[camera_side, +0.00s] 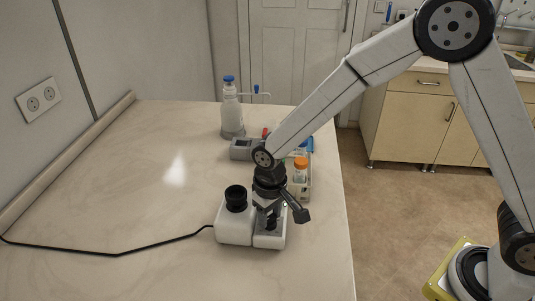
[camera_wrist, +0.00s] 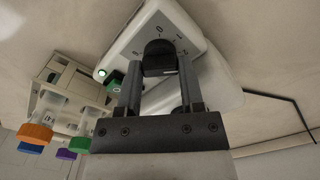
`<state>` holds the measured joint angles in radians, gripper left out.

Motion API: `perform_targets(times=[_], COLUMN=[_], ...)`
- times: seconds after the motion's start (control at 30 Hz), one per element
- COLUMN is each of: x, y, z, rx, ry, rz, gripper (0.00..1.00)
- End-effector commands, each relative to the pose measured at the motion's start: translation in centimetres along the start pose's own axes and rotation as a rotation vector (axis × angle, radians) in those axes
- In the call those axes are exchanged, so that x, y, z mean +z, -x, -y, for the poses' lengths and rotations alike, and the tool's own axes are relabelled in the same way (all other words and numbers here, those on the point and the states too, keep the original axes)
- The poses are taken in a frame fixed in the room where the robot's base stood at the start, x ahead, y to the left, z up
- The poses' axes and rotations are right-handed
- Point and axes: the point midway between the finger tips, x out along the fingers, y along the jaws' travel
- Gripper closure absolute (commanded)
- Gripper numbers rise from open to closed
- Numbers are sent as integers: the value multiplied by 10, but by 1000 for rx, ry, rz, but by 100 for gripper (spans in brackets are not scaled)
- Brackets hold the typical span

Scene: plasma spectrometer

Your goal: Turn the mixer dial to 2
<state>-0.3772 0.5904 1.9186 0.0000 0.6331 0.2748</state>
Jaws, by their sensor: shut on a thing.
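The white mixer (camera_side: 234,228) stands on the table near its front edge, with a black round cup holder on its left part. A green light glows beside the panel's edge. My gripper (camera_wrist: 160,75) points down over the mixer's right part, its two fingers shut on the dial from both sides. In the side view, my gripper (camera_side: 268,222) hides the dial. I cannot tell which mark the dial points at.
A rack (camera_wrist: 70,80) with several colour-capped tubes stands close to the mixer; an orange-capped tube (camera_side: 300,170) shows there. A blue-capped bottle (camera_side: 231,110) stands farther back. A black cable runs left from the mixer. The table's left side is clear.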

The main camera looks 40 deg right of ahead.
Motion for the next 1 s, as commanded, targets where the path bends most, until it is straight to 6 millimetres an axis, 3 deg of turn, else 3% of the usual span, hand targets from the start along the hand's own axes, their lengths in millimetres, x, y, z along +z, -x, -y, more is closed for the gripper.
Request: perform_targets(times=[0.3,0.7,0.73,0.8,0.83,1.0], x=[-1,-1,-1,-1,-1,0], y=[1,1,1,1,1,1], z=[0,0,0,0,0,0], rx=[-1,-1,-1,-1,-1,0], ry=[-97,-104,-103,-103,-103,-103], rz=[-3,-3,-3,-3,-3,-1], gripper=[100,100,42,20,16,16])
